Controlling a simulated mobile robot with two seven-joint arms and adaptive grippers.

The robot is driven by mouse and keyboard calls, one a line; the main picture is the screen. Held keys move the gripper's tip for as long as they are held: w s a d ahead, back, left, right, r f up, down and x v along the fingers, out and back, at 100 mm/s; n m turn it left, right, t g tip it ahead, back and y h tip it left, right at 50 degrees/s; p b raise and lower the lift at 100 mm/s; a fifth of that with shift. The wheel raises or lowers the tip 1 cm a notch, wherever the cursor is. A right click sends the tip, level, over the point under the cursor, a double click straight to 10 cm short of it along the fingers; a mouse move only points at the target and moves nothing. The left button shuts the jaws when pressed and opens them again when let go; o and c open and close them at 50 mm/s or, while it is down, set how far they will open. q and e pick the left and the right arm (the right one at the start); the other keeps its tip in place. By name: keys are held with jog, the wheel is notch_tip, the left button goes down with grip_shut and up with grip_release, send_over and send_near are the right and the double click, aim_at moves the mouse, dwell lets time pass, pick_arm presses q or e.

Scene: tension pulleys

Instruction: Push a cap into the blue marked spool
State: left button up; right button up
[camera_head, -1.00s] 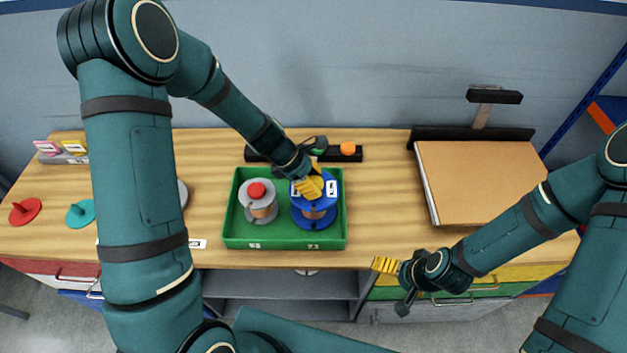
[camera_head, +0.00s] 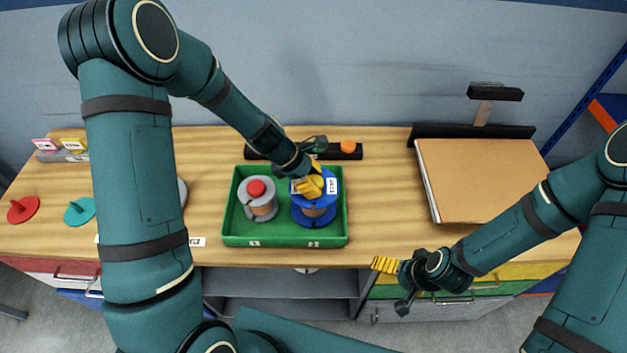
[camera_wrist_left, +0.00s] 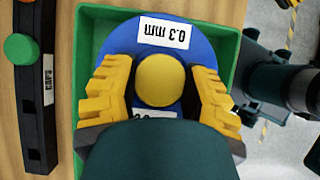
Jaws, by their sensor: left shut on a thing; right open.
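The blue marked spool (camera_head: 313,215) stands upright in the right half of the green tray (camera_head: 285,241). Its blue top flange carries white labels, one reading 0.3 mm in the left wrist view (camera_wrist_left: 165,32). A round yellow cap (camera_wrist_left: 160,80) is at the middle of the flange. My left gripper (camera_head: 310,187) is over the spool, its yellow fingers on both sides of the cap and shut on it. How deep the cap sits cannot be seen. My right gripper (camera_head: 385,264) is open and empty at the table's front edge, away from the tray.
A grey spool (camera_head: 262,208) with a red cap (camera_head: 256,188) stands left in the tray. Behind is a black cap rack (camera_head: 333,151) with green (camera_wrist_left: 20,49) and orange caps (camera_head: 348,146). A brown board (camera_head: 480,180) lies at right. Red and teal discs lie far left.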

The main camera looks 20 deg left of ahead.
pick_arm(q)
jog(key=shift+s+f, duration=0.25)
jog(key=shift+f, duration=0.05)
jog(key=o, duration=0.9)
jog(key=v, duration=1.2)
jog(key=shift+w+r, duration=0.2)
jog(key=shift+d, duration=0.1)
